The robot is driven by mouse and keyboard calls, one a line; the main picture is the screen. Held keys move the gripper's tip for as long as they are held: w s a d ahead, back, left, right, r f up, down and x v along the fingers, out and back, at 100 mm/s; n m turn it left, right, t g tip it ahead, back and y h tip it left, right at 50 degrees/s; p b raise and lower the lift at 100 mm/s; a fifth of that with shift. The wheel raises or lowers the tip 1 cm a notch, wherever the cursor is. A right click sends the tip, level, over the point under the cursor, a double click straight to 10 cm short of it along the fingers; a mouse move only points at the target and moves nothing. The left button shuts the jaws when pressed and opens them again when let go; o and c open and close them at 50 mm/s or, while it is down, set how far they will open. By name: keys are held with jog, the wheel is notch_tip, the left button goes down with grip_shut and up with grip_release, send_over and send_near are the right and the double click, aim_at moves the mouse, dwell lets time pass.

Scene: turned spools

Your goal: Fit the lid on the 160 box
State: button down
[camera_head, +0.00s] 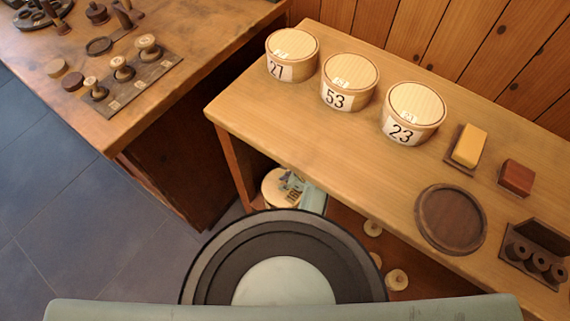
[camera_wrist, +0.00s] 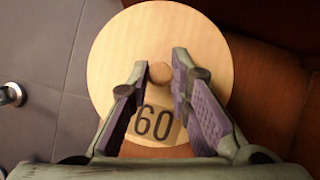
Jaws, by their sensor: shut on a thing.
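A round pale wooden lid (camera_wrist: 115,50) with a small brown knob (camera_wrist: 160,72) fills the middle of the wrist view. My gripper (camera_wrist: 162,73) is shut on the knob from both sides. In the head view the pale round top (camera_head: 271,188) shows low beside the bench's left end, with my gripper (camera_head: 290,182) over it. My own body hides the lower part there. I cannot tell whether the 160 box is under the lid.
Three lidded boxes, 27 (camera_head: 292,52), 53 (camera_head: 350,82) and 23 (camera_head: 414,112), stand on the bench (camera_head: 330,145). A dark round plate (camera_head: 451,219) and small blocks lie to the right. Several spools (camera_head: 397,279) lie below. Another table (camera_head: 180,30) stands at left.

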jog(key=shift+w+r, duration=0.1)
jog(key=shift+w, duration=0.2)
jog(key=shift+s+f, duration=0.1)
jog(key=shift+f, duration=0.45)
notch_tip(320, 180, down, 3)
jog(key=b, duration=0.4)
jog(key=shift+f, duration=0.4)
jog(key=shift+f+p, duration=0.2)
jog(key=shift+p, duration=0.15)
dwell(0.6)
jog(key=c, duration=1.4)
grip_release()
jog(key=shift+o, duration=0.5)
